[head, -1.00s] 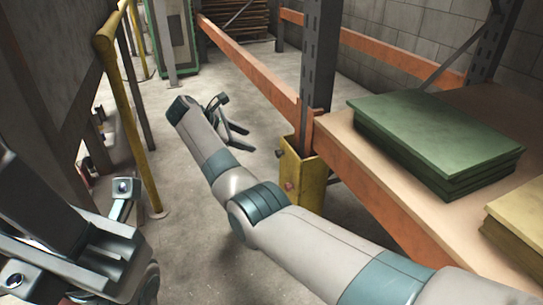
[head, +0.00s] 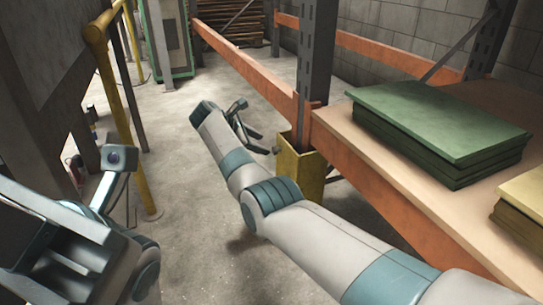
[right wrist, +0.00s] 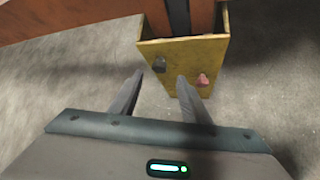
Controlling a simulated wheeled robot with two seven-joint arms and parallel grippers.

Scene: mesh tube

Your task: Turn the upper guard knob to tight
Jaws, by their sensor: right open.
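The yellow guard (head: 308,172) wraps the foot of a dark rack post. In the right wrist view the guard (right wrist: 184,47) carries a dark knob (right wrist: 159,64), the upper one, and a red knob (right wrist: 203,80) lower and to the right. My right gripper (right wrist: 159,78) is open and empty. The dark knob shows between its fingertips, seemingly just beyond them; contact is not clear. The red knob is right of the right finger. In the head view the right gripper (head: 263,143) is beside the guard; the red knob is hidden. My left arm's end shows partly at lower left.
An orange rack beam (head: 250,70) runs beside the post. A shelf (head: 400,175) at the right bears stacked green boards (head: 440,125). A yellow rail (head: 120,100) stands at the left. Bare concrete floor (head: 190,185) lies between.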

